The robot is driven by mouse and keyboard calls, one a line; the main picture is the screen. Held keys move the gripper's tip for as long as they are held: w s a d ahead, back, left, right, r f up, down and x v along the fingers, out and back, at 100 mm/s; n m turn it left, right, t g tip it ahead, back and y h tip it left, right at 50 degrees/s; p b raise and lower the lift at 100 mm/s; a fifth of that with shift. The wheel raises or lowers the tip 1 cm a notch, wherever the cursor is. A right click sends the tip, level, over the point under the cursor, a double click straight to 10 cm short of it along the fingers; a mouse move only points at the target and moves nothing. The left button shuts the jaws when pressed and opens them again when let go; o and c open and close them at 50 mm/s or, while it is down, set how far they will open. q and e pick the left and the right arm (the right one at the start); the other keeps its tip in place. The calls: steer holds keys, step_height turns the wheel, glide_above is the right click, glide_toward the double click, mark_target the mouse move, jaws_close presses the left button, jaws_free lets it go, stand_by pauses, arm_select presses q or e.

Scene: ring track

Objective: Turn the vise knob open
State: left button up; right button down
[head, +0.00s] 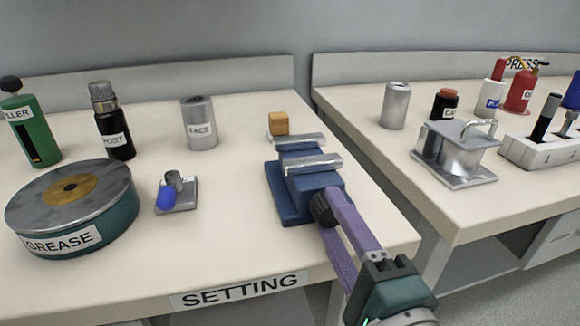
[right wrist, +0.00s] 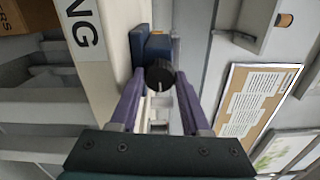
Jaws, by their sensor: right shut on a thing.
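The blue vise (head: 287,205) sits near the right front corner of the SETTING bench, with two silvery jaw bars (head: 313,164) that stand apart with a gap between them. Its black knob (head: 324,208) is on the front end, facing me. My right gripper (head: 332,212) reaches in from the lower right with its purple fingers at the knob, shut on it. In the right wrist view the knob (right wrist: 160,76) sits between the fingertips, with a pale line on its face. The vise body (right wrist: 150,45) is behind it. My left gripper is not in view.
An orange block (head: 278,123) stands just behind the vise. A grease tin (head: 75,240), a small clamp with a blue part (head: 166,197) and a FACE cylinder (head: 199,125) stand to the left. A gap separates this bench from the right bench (head: 400,170).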

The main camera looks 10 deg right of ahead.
steer(key=n+p, duration=0.1)
steer(key=n, duration=0.3)
steer(key=shift+r+p, duration=0.1)
steer(key=shift+p, duration=0.2)
steer(key=shift+n+p, duration=0.4)
steer(key=shift+n, duration=1.2)
steer(key=shift+c, duration=1.8)
jaws_free()
steer(key=shift+s, duration=0.1)
